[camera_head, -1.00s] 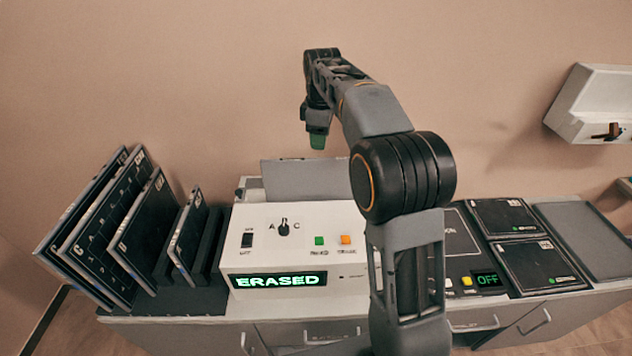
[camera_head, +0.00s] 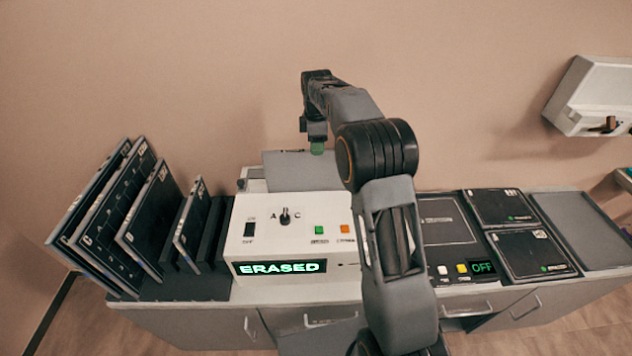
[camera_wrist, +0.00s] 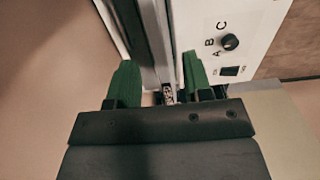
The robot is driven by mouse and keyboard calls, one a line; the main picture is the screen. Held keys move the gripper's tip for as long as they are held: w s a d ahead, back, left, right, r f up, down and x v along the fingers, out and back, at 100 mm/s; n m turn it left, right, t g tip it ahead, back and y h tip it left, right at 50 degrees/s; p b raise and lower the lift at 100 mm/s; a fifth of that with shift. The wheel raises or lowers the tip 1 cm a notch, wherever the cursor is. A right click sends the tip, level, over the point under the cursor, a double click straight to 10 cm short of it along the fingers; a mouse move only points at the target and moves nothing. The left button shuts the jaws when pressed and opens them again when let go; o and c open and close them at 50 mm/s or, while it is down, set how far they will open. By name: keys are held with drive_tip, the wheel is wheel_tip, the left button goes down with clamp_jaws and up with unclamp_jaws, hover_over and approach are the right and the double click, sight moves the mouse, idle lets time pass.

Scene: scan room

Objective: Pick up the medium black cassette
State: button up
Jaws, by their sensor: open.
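My gripper (camera_head: 317,148) hangs with its green fingers open, by the grey panel behind the white erasing unit. In the wrist view its fingers (camera_wrist: 158,80) stand either side of a narrow slot at the unit's back. A thin edge with a speckled label (camera_wrist: 169,93) shows between them; it looks like a cassette's edge, but its size and contact with the fingers cannot be told. Black cassettes of differing sizes lean in the left rack, including a mid-sized one (camera_head: 146,225) and a smaller one (camera_head: 187,222). Which cassette is the medium one named is not certain.
The white unit (camera_head: 258,212) reads "ERASED" and has a knob (camera_wrist: 230,42). The grey panel (camera_head: 285,168) rises behind it. Two flat black cassettes (camera_head: 498,207) (camera_head: 535,254) lie right, beside an empty grey tray (camera_head: 585,230). A wall box (camera_head: 592,95) hangs at the right.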

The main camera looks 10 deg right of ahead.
drive_tip(key=shift+f+p, duration=1)
drive_tip(key=shift+f, duration=1.6)
clamp_jaws()
drive_tip(key=shift+r, duration=0.1)
